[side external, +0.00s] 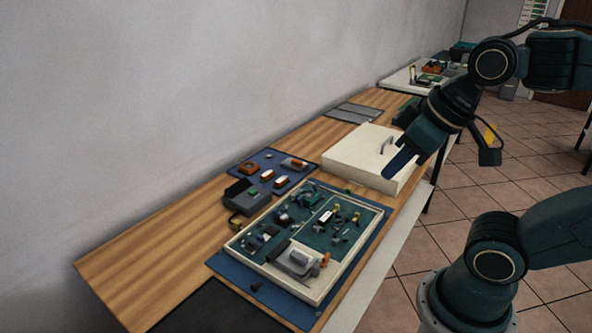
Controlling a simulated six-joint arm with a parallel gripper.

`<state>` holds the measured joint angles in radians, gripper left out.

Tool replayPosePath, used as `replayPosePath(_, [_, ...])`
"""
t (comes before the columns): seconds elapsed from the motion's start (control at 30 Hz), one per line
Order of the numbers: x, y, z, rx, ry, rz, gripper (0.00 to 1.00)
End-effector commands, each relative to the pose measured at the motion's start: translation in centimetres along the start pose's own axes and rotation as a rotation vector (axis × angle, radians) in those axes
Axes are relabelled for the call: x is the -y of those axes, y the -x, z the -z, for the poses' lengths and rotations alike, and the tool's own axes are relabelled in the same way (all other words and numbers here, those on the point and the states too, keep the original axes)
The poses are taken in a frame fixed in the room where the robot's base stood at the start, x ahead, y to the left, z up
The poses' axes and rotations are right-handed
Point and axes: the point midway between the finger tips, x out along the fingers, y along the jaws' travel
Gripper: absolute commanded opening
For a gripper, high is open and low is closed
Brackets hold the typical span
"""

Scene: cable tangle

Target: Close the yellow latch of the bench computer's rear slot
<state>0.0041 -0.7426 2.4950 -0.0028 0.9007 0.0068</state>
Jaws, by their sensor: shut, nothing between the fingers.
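The bench computer looks to be the open cream-framed tray with a green circuit board (262,268) on a blue mat. Small yellow parts stand on the board, one near its far end (337,207) and one at the right (357,217). I cannot tell which is the rear slot's latch, or whether it is open. My gripper (389,173) has blue fingers, is shut and empty, and points down-left. In the picture it overlaps the right part of the cream box, well apart from the board. Whether it touches the box cannot be told.
Bare wood (160,252) is free at the left. Another bench is farther back.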

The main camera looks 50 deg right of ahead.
Motion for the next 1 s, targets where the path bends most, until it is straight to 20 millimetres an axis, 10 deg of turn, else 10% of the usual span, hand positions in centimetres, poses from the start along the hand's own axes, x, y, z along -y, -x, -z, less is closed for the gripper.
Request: replayPosePath(1.0, [-7.2,-7.7,11.3,0.302,-0.688,-0.033,0.0])
